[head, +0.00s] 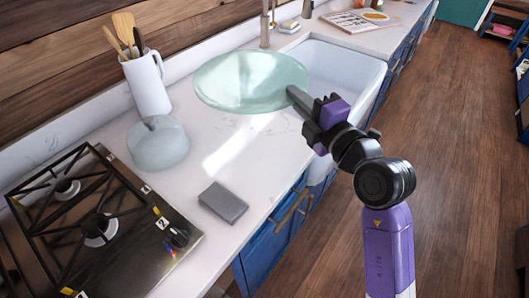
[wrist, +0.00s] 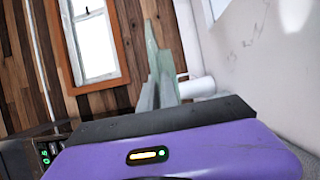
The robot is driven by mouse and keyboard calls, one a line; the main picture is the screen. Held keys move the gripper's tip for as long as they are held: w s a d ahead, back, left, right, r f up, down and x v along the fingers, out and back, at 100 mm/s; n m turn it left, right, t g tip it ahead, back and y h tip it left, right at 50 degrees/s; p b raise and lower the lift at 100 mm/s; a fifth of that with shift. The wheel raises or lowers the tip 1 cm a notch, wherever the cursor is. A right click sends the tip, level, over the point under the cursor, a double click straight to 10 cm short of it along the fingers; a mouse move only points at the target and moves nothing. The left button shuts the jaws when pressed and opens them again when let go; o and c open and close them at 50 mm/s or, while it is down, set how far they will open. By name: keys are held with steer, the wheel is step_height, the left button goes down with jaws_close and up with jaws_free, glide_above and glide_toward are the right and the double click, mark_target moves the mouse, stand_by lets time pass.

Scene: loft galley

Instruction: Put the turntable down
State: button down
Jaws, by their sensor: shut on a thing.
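The turntable is a pale green, glassy round disc (head: 250,78) in the head view, over the white counter in front of the sink. My gripper (head: 298,98) is shut on its right-hand rim. In the wrist view the disc (wrist: 156,75) shows nearly edge-on as a narrow pale green shape beyond my gripper. The disc looks held above the counter, but I cannot tell how large the gap under it is. The fingertips' contact with the rim is partly hidden.
A pale round block (head: 158,146) and a white pitcher of utensils (head: 146,84) stand left of the disc. A grey sponge-like block (head: 223,202) lies near the counter's front edge. The black hob (head: 125,205) is at lower left, the white sink (head: 340,75) behind right.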

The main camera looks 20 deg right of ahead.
mark_target(289, 165)
step_height(289, 165, down, 20)
steer(key=b, duration=0.7)
steer(key=shift+r, duration=0.25)
steer(key=shift+f, duration=0.15)
steer(key=c, duration=1.9)
jaws_free()
steer(key=shift+f, duration=0.1)
steer(key=v, duration=1.2)
